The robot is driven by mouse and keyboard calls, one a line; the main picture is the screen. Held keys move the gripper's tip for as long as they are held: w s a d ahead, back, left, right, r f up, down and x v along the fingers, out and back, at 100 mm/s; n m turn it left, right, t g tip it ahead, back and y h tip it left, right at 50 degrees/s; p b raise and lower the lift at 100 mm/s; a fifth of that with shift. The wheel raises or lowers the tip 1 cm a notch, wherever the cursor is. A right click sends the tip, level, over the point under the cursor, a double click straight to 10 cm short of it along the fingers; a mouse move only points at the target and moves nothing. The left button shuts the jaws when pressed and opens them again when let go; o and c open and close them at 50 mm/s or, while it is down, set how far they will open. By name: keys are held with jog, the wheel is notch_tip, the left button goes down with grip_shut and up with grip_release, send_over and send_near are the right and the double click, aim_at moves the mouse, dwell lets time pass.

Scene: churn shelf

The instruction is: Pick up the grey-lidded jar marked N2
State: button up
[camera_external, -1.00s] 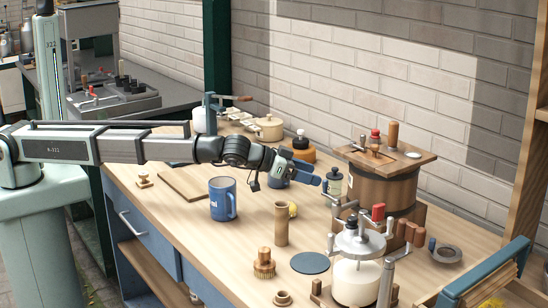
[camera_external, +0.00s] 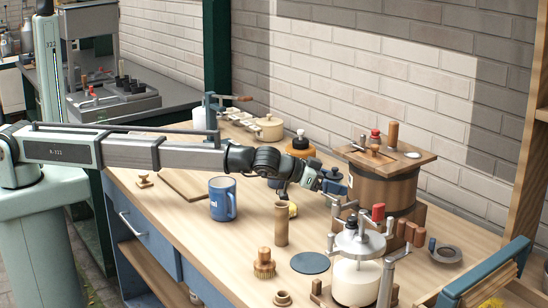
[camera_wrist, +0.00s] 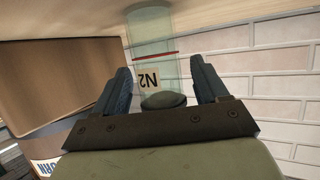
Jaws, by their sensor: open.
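The jar marked N2 (camera_wrist: 158,66) shows in the wrist view as a clear, pale green body with a red line, a cream label and a grey lid (camera_wrist: 162,101). It appears upside down in that picture, with the lid end between my fingers. My gripper (camera_wrist: 160,68) is open, with one blue finger on each side of the jar and a visible gap to each. In the external view my gripper (camera_external: 337,184) is beside the wooden churn and hides most or all of the jar.
The wooden churn (camera_external: 388,190) stands just right of my gripper. A wooden cylinder (camera_external: 281,224), a blue mug (camera_external: 222,200) and a white-based pot with a metal lid (camera_external: 356,280) stand nearer the front. A brick wall (camera_external: 400,85) is behind the bench.

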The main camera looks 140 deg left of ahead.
jog(key=shift+c, duration=0.3)
jog(key=c, duration=1.1)
jog(key=shift+r, duration=0.1)
